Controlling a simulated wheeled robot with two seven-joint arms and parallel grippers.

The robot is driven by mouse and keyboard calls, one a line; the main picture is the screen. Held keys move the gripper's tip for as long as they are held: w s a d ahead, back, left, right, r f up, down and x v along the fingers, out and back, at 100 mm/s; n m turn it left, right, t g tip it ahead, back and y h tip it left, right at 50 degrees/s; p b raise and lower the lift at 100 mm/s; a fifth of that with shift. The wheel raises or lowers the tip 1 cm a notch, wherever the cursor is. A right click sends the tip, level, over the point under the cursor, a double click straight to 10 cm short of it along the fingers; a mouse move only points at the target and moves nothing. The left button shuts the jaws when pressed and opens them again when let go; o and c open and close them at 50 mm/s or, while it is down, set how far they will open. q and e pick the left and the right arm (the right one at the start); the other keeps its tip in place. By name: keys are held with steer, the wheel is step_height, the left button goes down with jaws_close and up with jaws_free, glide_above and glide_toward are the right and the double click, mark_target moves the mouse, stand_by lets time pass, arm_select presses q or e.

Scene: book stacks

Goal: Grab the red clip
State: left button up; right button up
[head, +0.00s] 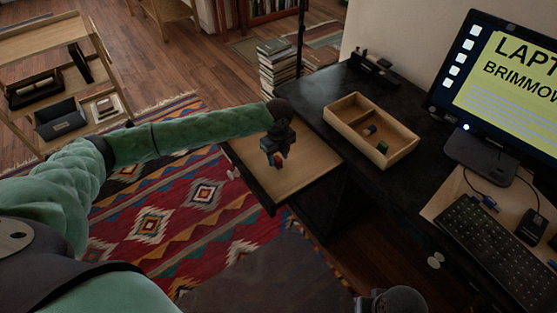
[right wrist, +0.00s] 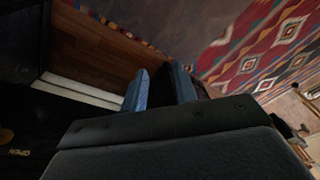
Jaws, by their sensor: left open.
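My left gripper (head: 275,160) points down over the pulled-out wooden drawer (head: 310,170) in the head view. Its jaws are open. A small red patch (head: 280,158) shows right at its fingertips; it may be the red clip, but it is too small and too covered to be sure. I cannot tell whether the fingers touch it. My right gripper (right wrist: 160,88) shows in the right wrist view with its two blue-grey fingers apart and nothing visible between them.
A monitor (head: 505,80) and keyboard (head: 492,250) stand at right. A patterned rug (head: 180,215) covers the floor; a wooden cart (head: 40,45) stands far left.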

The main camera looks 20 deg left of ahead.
arm_select(q)
steer(key=shift+f, duration=1.25)
jaws_close()
arm_select(e)
steer(key=shift+w+a+f, duration=0.1)
steer(key=shift+w+f, duration=0.2)
steer(key=shift+f, duration=0.55)
